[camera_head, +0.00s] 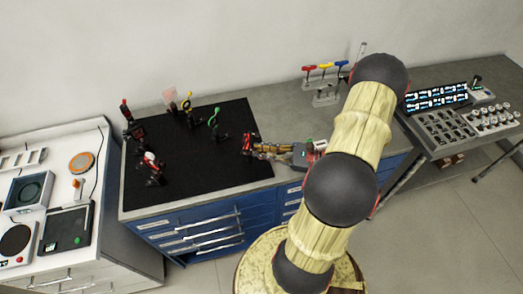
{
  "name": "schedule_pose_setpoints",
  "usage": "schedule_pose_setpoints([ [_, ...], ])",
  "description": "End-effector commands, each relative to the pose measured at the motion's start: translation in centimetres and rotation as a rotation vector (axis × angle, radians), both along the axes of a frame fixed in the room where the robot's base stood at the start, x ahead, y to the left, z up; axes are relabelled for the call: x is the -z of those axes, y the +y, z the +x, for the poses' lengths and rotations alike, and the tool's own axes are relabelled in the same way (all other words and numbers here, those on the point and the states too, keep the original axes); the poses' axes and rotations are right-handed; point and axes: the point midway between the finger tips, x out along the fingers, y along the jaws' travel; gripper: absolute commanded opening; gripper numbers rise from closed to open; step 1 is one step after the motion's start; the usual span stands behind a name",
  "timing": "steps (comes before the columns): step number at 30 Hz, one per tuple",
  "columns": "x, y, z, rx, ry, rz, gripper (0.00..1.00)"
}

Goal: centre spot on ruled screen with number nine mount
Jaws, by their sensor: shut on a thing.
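Several small optical mounts stand on the black breadboard (198,168), and their numbers are too small to read. A pale pinkish square plate (170,93) at the back may be the ruled screen; no rulings or light spot can be made out. My gripper (255,149) reaches in from the right over the board's right edge. It is shut on a small red and black mount (247,141), which is partly hidden by the fingers. A mount with a green ring (214,118) stands left of and behind my gripper. A yellow-topped mount (187,104) stands further back.
A red and white mount (151,165) stands at front left and a red-topped one (125,110) at back left. A rack of coloured-handled tools (325,83) stands behind my arm. The board's front middle is clear. A white bench (95,150) with instruments is left, a control panel (450,128) right.

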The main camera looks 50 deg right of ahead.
Motion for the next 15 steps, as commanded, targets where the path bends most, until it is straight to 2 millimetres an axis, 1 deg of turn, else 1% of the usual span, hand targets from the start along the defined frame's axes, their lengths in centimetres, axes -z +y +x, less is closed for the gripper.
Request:
schedule_pose_setpoints([
  [8,-0.40,-0.02,0.04,0.000,0.092,0.144,0.00],
  [15,-0.44,-0.07,0.06,0.000,0.210,0.332,0.00],
])
